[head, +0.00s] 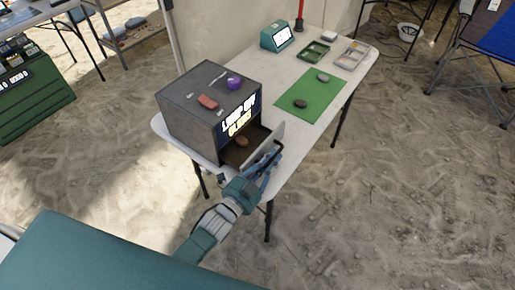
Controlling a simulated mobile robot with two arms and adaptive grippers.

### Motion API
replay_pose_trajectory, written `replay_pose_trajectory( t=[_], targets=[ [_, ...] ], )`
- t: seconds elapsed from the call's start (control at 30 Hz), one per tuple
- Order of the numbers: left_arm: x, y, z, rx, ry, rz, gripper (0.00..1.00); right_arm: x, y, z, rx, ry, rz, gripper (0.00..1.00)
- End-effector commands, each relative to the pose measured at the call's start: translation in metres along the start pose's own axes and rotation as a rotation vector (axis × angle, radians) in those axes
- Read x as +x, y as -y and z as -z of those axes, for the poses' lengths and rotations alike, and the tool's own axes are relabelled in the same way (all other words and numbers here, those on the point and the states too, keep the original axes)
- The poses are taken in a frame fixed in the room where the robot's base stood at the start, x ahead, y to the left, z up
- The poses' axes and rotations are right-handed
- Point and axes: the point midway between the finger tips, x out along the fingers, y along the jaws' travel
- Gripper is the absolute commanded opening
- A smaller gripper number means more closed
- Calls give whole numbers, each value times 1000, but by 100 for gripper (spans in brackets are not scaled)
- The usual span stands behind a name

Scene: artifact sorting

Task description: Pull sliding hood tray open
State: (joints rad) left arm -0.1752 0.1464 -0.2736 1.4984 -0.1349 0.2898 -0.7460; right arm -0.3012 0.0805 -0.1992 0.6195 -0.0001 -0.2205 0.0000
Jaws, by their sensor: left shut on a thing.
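The sliding hood tray (234,156) sticks out of the lower front of a dark grey box-shaped hood (183,118) on the white table. The tray is partly open, and a brown, stone-like piece (242,141) lies in it. Its light front panel (276,133) stands upright and carries a dark handle. My left gripper (270,161) is at the front panel, shut on the tray handle. The fingers cover part of the handle, so the exact grip is partly hidden. My right gripper is not in view.
A reddish piece (208,102) and a purple object (234,82) sit on the hood. Right of it, a green mat (311,98) bears two stones. A teal screen device (276,37) and small trays stand farther back. Sandy floor is open right of the table.

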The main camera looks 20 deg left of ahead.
Motion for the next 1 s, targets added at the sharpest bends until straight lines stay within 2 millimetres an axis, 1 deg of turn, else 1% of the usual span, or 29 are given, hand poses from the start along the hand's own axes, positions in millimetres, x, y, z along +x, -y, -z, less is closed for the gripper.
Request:
replay_pose_trajectory(
  t=[0.03, 0.1, 0.3, 0.4, 0.6, 0.93, 0.97, 1.0],
  targets=[
    [-2, -10, 9, -6, 6, -6, 0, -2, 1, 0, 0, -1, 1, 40],
    [-2, -18, 20, -6, 7, -7, 0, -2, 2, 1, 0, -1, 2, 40],
    [-2, -36, 45, -4, 7, -8, 0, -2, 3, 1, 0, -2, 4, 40],
    [-3, -42, 53, -2, 7, -8, 0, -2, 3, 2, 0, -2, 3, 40],
    [-3, -47, 59, 0, 7, -9, 0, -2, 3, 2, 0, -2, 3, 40],
    [-3, -48, 59, 0, 8, -10, 0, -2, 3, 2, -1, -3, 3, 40],
    [-3, -48, 59, 0, 8, -10, 16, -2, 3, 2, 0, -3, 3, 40],
    [-3, -48, 59, 0, 8, -10, 24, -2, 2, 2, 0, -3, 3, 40]
  ],
)
